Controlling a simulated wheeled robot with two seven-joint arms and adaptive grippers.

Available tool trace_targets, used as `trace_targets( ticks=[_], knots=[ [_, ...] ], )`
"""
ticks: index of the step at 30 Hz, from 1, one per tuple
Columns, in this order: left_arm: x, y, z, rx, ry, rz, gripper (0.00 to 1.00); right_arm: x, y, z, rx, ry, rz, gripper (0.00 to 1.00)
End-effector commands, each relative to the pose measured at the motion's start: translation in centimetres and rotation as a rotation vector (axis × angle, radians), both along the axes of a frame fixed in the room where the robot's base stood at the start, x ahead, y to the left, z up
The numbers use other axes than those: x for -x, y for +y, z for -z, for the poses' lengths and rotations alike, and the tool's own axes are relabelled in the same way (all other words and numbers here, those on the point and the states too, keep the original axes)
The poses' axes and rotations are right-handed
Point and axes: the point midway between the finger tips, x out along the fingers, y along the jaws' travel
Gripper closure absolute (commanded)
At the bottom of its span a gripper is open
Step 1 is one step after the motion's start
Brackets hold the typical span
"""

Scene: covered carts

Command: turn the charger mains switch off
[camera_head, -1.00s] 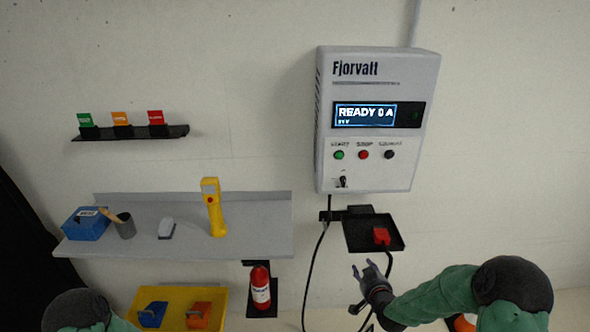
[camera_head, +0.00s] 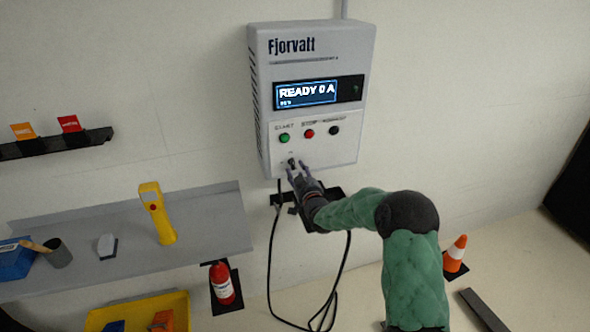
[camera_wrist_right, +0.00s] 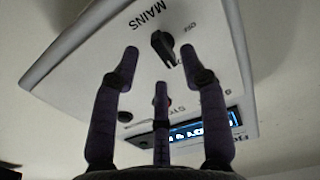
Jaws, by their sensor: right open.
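The charger (camera_head: 345,150) is a light grey wall box marked "Fjorvalt". Its lit display (camera_head: 306,93) reads "READY 0 A". The black mains switch (camera_head: 291,162) sits low on its front, under the green, red and black buttons. In the right wrist view the mains switch (camera_wrist_right: 163,45) is a knob beside the word "MAINS". My right gripper (camera_head: 297,172) is open at the switch, and its fingertips partly cover it in the head view. In the wrist view its fingers (camera_wrist_right: 160,65) are spread around the knob's near side; I cannot tell whether they touch. My left gripper is out of view.
A grey shelf (camera_head: 205,215) holds a yellow handheld tool (camera_head: 157,213) at left. A red extinguisher (camera_head: 221,283) and a yellow tray (camera_head: 178,303) are below. A black cable (camera_head: 340,280) hangs under the charger. A traffic cone (camera_head: 455,255) stands at right.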

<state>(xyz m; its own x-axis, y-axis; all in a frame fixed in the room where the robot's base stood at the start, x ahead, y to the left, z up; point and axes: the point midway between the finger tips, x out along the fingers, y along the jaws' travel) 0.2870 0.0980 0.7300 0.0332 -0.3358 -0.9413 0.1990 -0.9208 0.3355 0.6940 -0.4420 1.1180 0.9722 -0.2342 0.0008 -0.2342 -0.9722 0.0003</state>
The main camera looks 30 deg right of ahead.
Motion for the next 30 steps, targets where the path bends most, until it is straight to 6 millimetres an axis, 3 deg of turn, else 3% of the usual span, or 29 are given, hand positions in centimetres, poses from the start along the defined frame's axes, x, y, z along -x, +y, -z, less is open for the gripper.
trace_targets(
  ticks=[7,18,23,30],
  knots=[
    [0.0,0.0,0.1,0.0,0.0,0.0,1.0,-2.3,-0.5,0.0,-0.001,0.001,-0.001,0.56],
    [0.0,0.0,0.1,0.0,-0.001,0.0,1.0,-2.6,-0.6,0.0,-0.001,0.001,-0.001,0.56],
    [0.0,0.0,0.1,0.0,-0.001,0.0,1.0,-2.6,-0.6,0.0,-0.001,0.001,-0.001,1.0],
    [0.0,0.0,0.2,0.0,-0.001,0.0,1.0,-2.6,-0.6,0.0,0.003,0.002,-0.001,1.0]
  ],
)
